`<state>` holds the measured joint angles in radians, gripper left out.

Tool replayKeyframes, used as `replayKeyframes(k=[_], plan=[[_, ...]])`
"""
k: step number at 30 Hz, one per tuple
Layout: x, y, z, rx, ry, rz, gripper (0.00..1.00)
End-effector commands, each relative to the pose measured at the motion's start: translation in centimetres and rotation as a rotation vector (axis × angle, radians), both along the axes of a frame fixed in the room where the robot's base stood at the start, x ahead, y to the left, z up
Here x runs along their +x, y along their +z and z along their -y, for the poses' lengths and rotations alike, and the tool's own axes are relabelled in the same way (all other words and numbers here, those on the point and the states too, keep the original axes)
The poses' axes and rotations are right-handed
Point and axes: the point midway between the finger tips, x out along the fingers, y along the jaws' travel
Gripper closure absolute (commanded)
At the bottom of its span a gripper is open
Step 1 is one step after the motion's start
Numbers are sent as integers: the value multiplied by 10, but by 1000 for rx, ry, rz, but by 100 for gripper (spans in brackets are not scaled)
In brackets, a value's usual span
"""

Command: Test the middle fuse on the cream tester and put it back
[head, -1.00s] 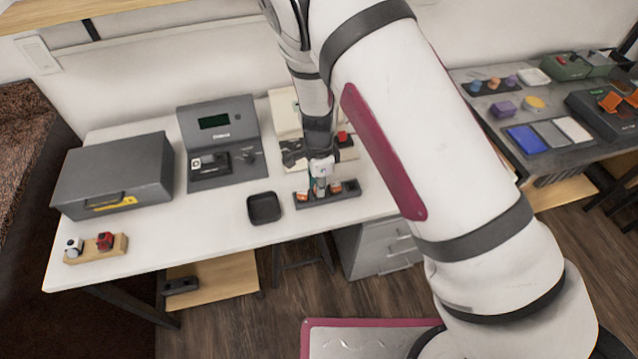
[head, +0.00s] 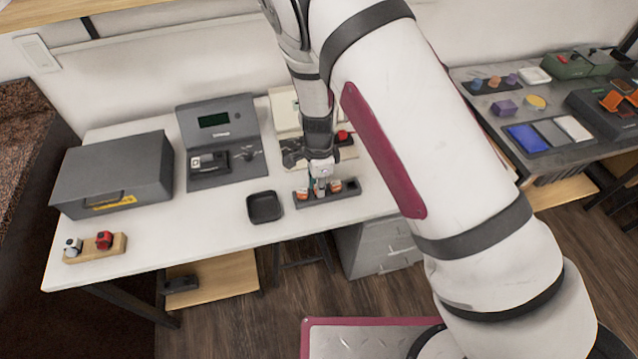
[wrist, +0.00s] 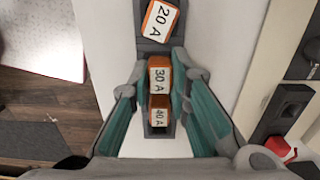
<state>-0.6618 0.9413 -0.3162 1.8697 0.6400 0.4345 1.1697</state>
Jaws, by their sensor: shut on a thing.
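The dark fuse rack (head: 348,190) lies at the front right of the white table. In the wrist view it holds the tilted 20 A fuse (wrist: 160,20), the middle 30 A fuse (wrist: 159,76) and the 40 A fuse (wrist: 159,114), all orange with white labels. My gripper (wrist: 160,66) is shut on the 30 A fuse, one finger on each side; I cannot tell if it is raised. In the head view my gripper (head: 320,188) hides most of this fuse. The cream tester (head: 284,108) stands behind, partly hidden by my arm, with a red part (head: 343,135) at its right.
A grey tester with a screen (head: 216,121) stands left of the cream one. A black tray (head: 264,207) sits left of the rack. A grey case (head: 115,172) and a wooden block with white and red pieces (head: 95,248) are further left. Another bench (head: 550,110) stands right.

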Motion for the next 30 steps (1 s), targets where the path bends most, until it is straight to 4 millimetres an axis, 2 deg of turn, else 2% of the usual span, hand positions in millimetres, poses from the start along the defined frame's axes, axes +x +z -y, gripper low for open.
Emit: replayKeyframes(k=[11,12,14,15,21,23,30], plan=[[0,-2,0,0,0,0,100],[0,-2,0,0,0,0,76],[0,-2,0,0,0,0,62],[0,-2,0,0,0,0,59],[0,-2,0,0,0,0,59],[0,-2,0,0,0,0,47],[0,-2,0,0,0,0,47]])
